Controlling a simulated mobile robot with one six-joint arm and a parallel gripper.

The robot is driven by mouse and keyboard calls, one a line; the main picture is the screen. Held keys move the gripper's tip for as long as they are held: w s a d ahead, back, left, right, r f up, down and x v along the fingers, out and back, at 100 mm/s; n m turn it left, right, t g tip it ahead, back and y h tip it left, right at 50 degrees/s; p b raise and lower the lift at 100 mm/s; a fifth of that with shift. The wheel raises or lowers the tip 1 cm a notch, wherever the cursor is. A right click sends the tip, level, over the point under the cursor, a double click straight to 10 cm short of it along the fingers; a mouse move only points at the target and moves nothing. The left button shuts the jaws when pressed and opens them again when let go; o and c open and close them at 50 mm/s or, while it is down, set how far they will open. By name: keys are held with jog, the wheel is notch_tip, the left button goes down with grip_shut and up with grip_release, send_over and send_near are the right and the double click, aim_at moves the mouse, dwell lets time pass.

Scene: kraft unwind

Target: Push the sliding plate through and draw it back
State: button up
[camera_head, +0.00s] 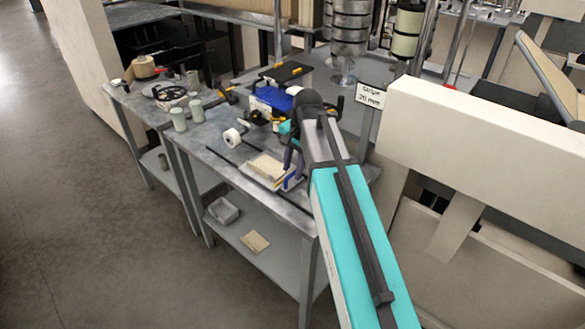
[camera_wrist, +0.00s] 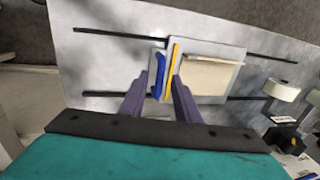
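The sliding plate (camera_wrist: 210,47) is a thin grey plate that lies across two dark rails (camera_wrist: 112,33) on the metal table. A tan pad (camera_wrist: 213,75) rests on it. A yellow strip (camera_wrist: 172,68) and a blue bar (camera_wrist: 160,76) stand along its left edge in the wrist view. My gripper (camera_wrist: 160,85) has its two purple fingers apart, with the blue bar in the gap between them. I cannot tell whether a finger touches the bar or strip. In the head view the tan pad (camera_head: 266,167) shows beside my gripper (camera_head: 292,168), whose arm hides part of the table.
A white tape roll (camera_head: 232,137) stands behind the plate. Two pale cups (camera_head: 179,119), a blue item (camera_head: 273,97) and tools crowd the far tabletop. A large cream panel (camera_head: 490,145) stands right of my arm. The rails' left stretch (camera_wrist: 105,94) is clear in the wrist view.

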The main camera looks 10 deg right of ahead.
jog(key=shift+f, duration=0.3)
grip_shut()
jog(key=shift+w, duration=0.25)
